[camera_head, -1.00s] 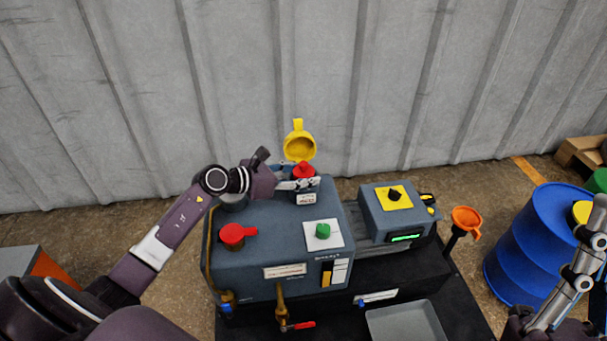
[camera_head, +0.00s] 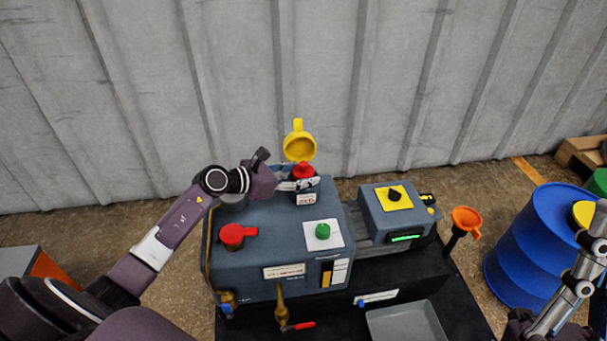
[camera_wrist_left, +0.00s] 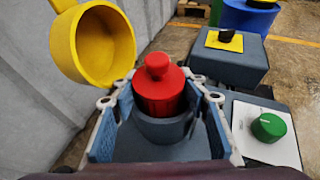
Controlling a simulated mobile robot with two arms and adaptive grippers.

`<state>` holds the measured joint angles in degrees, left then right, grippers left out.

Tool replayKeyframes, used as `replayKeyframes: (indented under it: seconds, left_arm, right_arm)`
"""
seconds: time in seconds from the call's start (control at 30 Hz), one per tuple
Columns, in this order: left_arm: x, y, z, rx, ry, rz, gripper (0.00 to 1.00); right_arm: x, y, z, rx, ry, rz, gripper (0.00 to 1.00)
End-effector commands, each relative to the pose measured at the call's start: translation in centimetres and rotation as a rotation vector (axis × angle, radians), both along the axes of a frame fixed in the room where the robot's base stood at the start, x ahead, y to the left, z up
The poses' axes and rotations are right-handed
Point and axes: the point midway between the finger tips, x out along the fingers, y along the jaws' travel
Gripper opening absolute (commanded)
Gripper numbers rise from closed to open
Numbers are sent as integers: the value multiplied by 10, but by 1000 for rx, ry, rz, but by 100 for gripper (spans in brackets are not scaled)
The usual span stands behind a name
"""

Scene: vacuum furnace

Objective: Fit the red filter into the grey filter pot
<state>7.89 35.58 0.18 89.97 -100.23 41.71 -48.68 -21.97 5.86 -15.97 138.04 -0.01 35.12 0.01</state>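The red filter (camera_head: 303,169) with its round knob sits upright in the mouth of the grey filter pot (camera_wrist_left: 165,128) at the back of the grey machine. In the left wrist view the filter (camera_wrist_left: 160,92) rises above the pot's rim, its lower end hidden inside. My left gripper (camera_head: 298,184) is at the pot. Its two blue-padded fingers (camera_wrist_left: 165,105) stand apart on either side of the filter, with gaps visible. The yellow lid (camera_head: 300,147) is swung up behind the pot. My right gripper (camera_head: 590,245) is at the right edge, partly cut off.
A red-handled knob (camera_head: 237,234) and a green knob (camera_head: 323,231) are on the machine top. A smaller control box (camera_head: 395,212) stands to the right.

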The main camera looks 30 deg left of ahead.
Motion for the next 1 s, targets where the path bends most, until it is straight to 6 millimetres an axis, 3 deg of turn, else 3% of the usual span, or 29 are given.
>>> replayKeyframes:
  seconds: [0.03, 0.1, 0.53, 0.77, 1.0]
  left_arm:
    - [-7, -4, -19, 7, 35, -12, 54]
    - [-7, -4, -19, 7, 35, -12, 60]
    - [-7, -4, -14, 6, 37, -11, 60]
    - [-7, -3, 11, 5, 36, -12, 60]
    - [-6, -3, 53, 6, 27, -10, 60]
  right_arm:
    - [0, 0, -1, 0, 0, 0, 0]
    - [0, 0, -1, 0, 0, 0, 0]
    - [1, 0, 4, 0, -3, 0, 0]
    - [1, 0, 25, -1, -4, 0, 0]
    - [0, 0, 60, -1, -4, 0, 0]
